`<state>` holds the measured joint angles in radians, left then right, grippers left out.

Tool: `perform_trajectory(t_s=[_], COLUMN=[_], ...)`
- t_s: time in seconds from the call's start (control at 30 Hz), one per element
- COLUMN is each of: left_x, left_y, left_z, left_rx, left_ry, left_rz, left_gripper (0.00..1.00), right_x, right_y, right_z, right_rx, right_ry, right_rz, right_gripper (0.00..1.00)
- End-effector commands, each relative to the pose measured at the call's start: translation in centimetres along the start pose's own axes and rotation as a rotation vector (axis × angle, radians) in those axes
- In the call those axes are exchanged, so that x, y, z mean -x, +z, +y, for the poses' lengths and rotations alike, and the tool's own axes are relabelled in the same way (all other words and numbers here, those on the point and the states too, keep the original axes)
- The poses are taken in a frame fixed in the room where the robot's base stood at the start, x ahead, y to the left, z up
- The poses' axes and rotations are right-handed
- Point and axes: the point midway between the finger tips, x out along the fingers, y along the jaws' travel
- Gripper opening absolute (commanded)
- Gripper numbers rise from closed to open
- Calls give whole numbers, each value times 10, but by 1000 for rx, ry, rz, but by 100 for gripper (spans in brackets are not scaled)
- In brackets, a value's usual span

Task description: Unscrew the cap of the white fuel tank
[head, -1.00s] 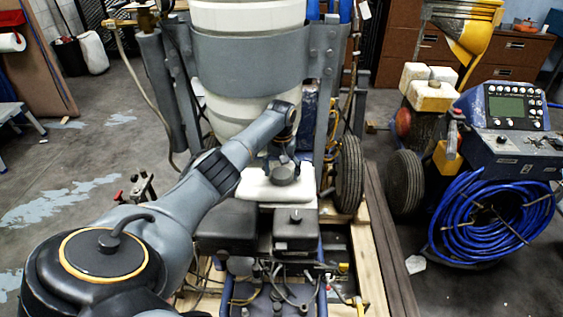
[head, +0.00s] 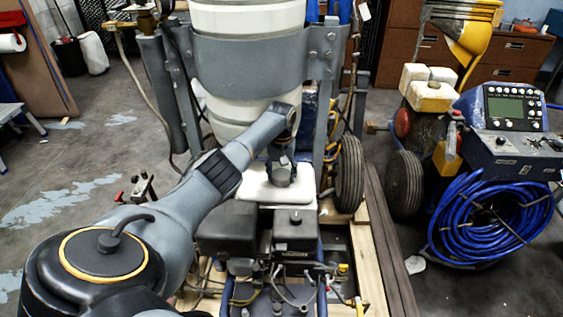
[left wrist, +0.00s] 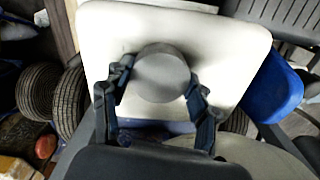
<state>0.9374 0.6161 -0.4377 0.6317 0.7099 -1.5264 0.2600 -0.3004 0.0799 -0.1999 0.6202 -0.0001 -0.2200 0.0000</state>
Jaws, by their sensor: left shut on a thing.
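The white fuel tank (head: 255,188) sits below the big white drum, in the middle of the head view. It also shows in the left wrist view (left wrist: 105,30). Its round dark grey cap (left wrist: 162,74) is on top of the tank. In the head view the cap (head: 279,177) is partly covered by my gripper. My left gripper (head: 281,166) reaches down over the tank from the left. In the left wrist view its two fingers (left wrist: 160,92) stand on either side of the cap, shut on it. My right gripper is not in view.
The white drum (head: 235,108) in a grey metal band (head: 255,60) stands close behind the tank. Black engine boxes (head: 228,225) are in front. A wheel (head: 349,173) stands to the right. A blue hose coil (head: 490,218) hangs on a machine farther right. Open floor lies left.

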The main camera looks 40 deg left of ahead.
Motion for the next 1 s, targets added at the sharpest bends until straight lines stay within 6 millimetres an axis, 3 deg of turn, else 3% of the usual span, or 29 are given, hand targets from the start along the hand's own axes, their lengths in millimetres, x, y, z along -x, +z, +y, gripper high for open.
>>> perform_trajectory(t_s=[0.3, 0.7, 1.0], left_x=[4, 2, 1], left_y=[1, 0, 0], left_z=[1, 0, 1], left_rx=[228, 321, 602], left_ry=[2, 1, 1], left_rz=[-3, -1, -2], left_gripper=[21, 21, 21], right_x=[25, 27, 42], right_y=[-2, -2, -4], right_z=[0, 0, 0], right_rx=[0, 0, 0], right_ry=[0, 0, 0], right_rz=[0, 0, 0], right_gripper=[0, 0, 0])
